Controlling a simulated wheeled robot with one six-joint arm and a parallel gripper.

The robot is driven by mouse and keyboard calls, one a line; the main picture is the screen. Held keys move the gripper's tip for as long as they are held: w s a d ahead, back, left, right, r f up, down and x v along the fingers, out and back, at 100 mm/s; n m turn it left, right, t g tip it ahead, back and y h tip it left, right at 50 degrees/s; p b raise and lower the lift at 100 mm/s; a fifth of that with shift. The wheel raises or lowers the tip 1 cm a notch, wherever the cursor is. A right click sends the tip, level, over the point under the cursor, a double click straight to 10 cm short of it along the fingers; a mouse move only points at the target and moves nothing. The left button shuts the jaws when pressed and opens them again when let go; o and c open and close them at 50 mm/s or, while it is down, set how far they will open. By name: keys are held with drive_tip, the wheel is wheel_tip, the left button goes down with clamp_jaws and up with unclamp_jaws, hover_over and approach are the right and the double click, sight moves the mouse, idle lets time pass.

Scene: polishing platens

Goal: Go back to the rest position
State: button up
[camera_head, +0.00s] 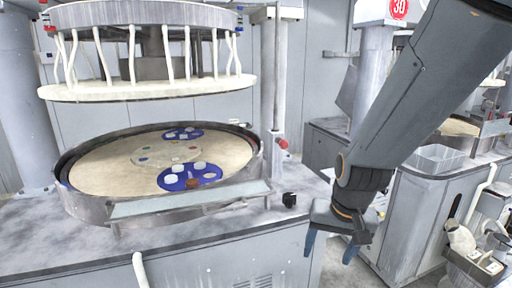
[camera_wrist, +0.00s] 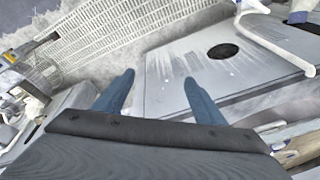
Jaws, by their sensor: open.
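My gripper (camera_head: 330,248) hangs at the lower right of the head view, with its blue fingers pointing down. It is to the right of the polishing machine and apart from it. In the wrist view my gripper (camera_wrist: 158,82) shows two blue fingers spread wide, with nothing between them. My gripper is open and empty.
The round polishing platen (camera_head: 120,150) holds blue carriers (camera_head: 190,177) with white pieces. A ring-shaped upper plate (camera_head: 150,88) hangs above it. A clear bin (camera_head: 436,158) stands on another machine at right.

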wheel_tip(320, 180, down, 12)
drive_tip(key=s+d+n+g+b, duration=0.1)
drive_tip(key=s+d+n+b, duration=0.1)
drive_tip(key=b, duration=0.8)
drive_tip(key=shift+s+d+f+h, duration=0.2)
drive_tip(key=shift+s+h, duration=0.1)
drive_tip(key=shift+s, duration=0.05)
drive_tip(key=shift+c, duration=0.2)
